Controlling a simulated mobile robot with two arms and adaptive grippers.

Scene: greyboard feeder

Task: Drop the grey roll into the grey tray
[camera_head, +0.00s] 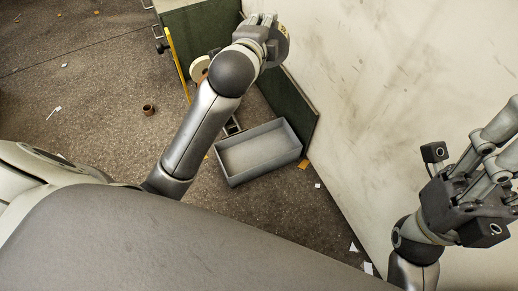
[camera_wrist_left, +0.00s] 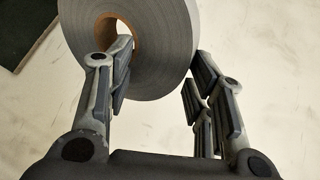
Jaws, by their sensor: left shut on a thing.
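The grey roll (camera_wrist_left: 165,60), with a brown core, is held in my left gripper (camera_wrist_left: 160,75). In the left wrist view one finger overlaps the core opening and the other is at the outer rim. In the head view the roll (camera_head: 282,46) shows partly behind my left gripper (camera_head: 266,28), at the top centre beside the pale wall. The grey tray (camera_head: 258,153) is a shallow open box that looks empty, lower in the picture than the roll. My right gripper (camera_head: 478,160) is at the right edge, partly cut off, away from both.
A dark green panel (camera_head: 291,112) stands between the tray and the pale wall (camera_head: 400,80). A pale roll (camera_head: 199,68) and a yellow strip (camera_head: 177,62) are left of my left forearm. A small brown ring (camera_head: 149,110) and paper scraps lie on the open floor.

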